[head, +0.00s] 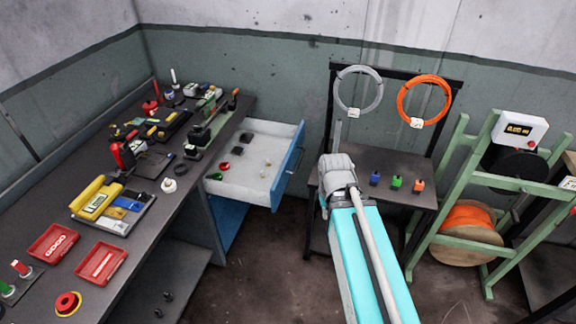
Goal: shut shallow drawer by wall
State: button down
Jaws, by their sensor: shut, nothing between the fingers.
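The shallow drawer (250,182) stands pulled out from the right side of the dark workbench. Its inside is white and its front panel (284,180) is blue, with a handle on the outer face. Several small items lie in it, some dark, one red and one green. My gripper (338,131) is shut and empty at the end of my arm, to the right of the drawer front, with a visible gap in the picture between them. My wrist hides part of the gripper.
The workbench (195,190) carries tools, red trays (101,263) and meters. A dark stand on the right holds a grey cable ring (345,106), an orange ring (428,80) and small colored blocks. A green rack (420,215) with an orange spool stands farther right. Bare floor shows below the drawer.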

aim_at(282, 143)
jog(key=i, duration=0.85)
jog(key=z, duration=0.05)
